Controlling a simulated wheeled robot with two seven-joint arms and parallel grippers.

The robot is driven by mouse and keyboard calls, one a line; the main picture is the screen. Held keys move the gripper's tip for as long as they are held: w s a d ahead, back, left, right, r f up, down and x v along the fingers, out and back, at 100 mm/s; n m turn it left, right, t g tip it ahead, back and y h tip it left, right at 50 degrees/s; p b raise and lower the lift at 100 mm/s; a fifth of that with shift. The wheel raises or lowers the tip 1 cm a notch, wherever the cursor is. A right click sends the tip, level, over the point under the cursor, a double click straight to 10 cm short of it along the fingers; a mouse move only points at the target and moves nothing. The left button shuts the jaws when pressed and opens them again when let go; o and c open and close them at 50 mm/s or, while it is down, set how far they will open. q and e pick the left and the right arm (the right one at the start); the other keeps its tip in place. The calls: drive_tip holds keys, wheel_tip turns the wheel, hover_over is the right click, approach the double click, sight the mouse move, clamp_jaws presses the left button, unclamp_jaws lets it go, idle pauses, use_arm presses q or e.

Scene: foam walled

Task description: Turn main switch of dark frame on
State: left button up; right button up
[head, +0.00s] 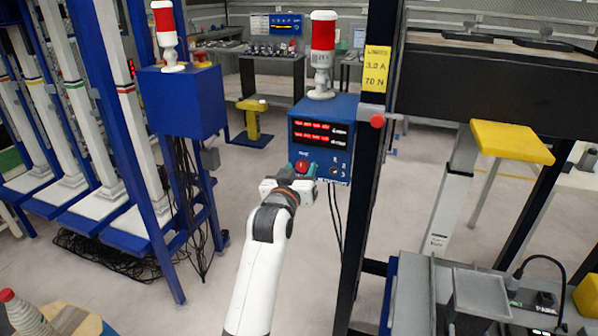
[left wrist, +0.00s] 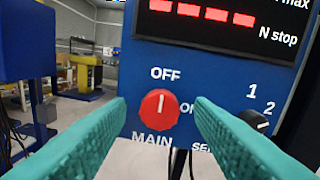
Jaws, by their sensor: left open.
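The blue control box (head: 340,109) with red digit displays is mounted on the dark frame (head: 362,215). Its red round main switch (left wrist: 159,112) sits low on the face; it also shows in the head view (head: 302,166). The switch's white mark is upright, towards OFF above it; the ON label at its right is partly hidden by a finger. My left gripper (head: 299,178) is open in front of the switch. In the left wrist view its teal fingers (left wrist: 161,122) stand apart on either side of the knob, with nothing between them seen to be gripped.
A second black knob (left wrist: 256,122) marked 1 and 2 is on the box, right of the switch. A red and white beacon (head: 322,55) stands on top. Another blue box (head: 182,103) stands to the left, and a grey table (head: 415,290) at lower right.

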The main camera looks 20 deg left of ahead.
use_arm(q)
drive_tip(key=shift+c, duration=0.3)
drive_tip(key=c, duration=0.9)
